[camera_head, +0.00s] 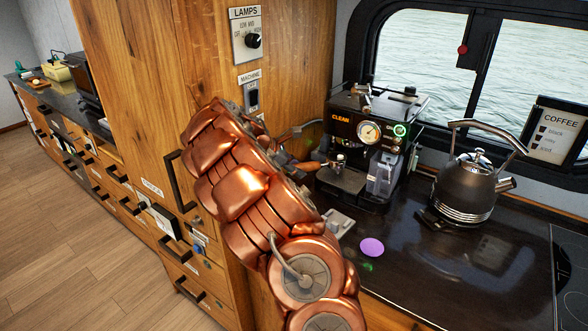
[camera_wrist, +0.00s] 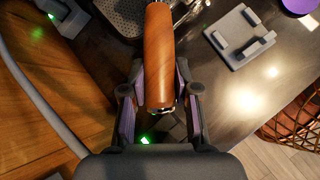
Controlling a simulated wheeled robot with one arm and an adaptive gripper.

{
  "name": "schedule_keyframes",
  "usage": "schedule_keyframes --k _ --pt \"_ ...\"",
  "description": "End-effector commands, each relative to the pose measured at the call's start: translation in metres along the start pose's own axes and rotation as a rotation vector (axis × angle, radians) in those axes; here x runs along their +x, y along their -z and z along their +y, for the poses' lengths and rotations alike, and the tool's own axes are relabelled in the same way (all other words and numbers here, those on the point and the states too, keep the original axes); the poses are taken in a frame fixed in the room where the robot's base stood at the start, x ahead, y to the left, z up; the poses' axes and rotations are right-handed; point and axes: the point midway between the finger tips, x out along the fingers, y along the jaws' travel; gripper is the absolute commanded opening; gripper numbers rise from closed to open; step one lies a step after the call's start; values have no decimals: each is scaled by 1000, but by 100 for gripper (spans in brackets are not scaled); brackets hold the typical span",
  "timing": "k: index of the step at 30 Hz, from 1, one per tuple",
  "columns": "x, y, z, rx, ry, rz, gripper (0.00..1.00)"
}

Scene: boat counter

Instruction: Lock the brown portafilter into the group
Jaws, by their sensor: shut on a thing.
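The brown portafilter handle (camera_wrist: 159,50) shows in the wrist view, held between the two fingers of my gripper (camera_wrist: 160,100). In the head view the brown handle (camera_head: 305,166) points toward the front of the black espresso machine (camera_head: 368,135). My copper-coloured arm hides most of my gripper there. The handle's far end runs toward the machine's drip tray (camera_wrist: 128,12), at the top of the wrist view. The portafilter's basket and the group are not clear, so I cannot tell whether they are engaged.
A grey stand (camera_head: 338,222) and a purple disc (camera_head: 372,247) lie on the dark counter in front of the machine. A dark kettle (camera_head: 465,188) stands to the right. A wooden cabinet wall (camera_head: 160,70) is close on the left.

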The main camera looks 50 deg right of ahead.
Motion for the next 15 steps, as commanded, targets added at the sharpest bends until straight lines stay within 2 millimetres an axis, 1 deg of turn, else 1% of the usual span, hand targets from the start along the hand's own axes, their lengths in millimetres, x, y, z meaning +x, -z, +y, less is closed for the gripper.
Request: schedule_keyframes --k 15 --pt "16 -12 15 -2 2 0 0"
